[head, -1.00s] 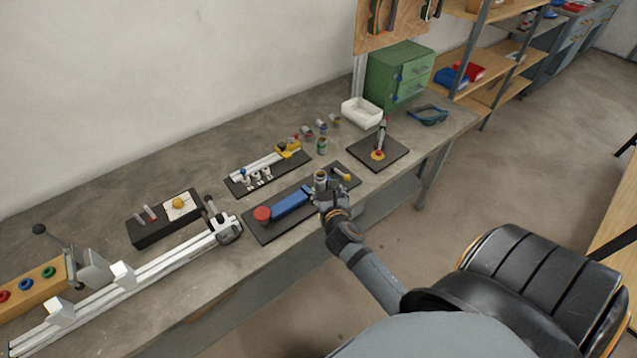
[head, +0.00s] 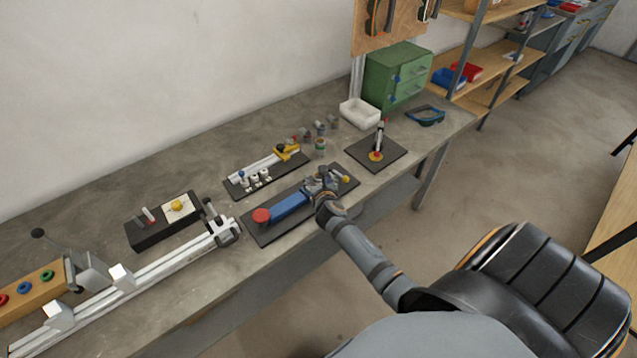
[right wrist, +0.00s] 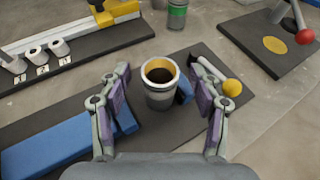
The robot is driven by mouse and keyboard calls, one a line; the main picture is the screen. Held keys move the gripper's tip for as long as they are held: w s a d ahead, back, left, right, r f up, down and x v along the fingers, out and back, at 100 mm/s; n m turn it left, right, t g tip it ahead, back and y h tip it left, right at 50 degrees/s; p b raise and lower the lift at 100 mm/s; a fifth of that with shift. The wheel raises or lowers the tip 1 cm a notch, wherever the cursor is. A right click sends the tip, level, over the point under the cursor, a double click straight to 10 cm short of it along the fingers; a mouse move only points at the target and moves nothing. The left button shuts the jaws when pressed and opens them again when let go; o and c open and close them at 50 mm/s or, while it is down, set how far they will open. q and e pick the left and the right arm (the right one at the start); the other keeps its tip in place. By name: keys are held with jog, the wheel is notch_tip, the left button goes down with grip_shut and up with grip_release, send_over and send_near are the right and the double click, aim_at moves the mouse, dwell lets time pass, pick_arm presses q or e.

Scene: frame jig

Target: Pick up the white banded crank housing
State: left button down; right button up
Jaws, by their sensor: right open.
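The crank housing (right wrist: 160,88) is a grey upright cup with a pale band at its rim and a dark inside. It stands on the dark plate of the blue jig, beside a small blue block. My right gripper (right wrist: 160,104) is open, with one purple-padded finger on each side of the housing. A gap shows on both sides. In the head view my right gripper (head: 322,186) is over the jig's right half and mostly hides the housing. My left gripper is not in view.
The jig has a long blue bar (head: 290,205), a red knob (head: 261,215) and a yellow-ended lever (right wrist: 232,88). A green-banded can (right wrist: 177,14) stands behind. A lever on a black plate (head: 362,151) is to the right, near a white bin (head: 360,113).

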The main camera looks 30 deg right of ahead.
aim_at(319, 179)
jog(key=shift+s+r, duration=0.1)
jog(key=c, duration=1.3)
jog(key=shift+c, duration=0.2)
jog(key=shift+r, duration=0.3)
notch_tip(319, 179, up, 3)
jog(key=shift+f+p, duration=0.15)
jog(key=shift+p, duration=0.4)
jog(key=s+r, duration=0.9)
jog(key=s, duration=0.5)
jog(key=shift+r, duration=0.35)
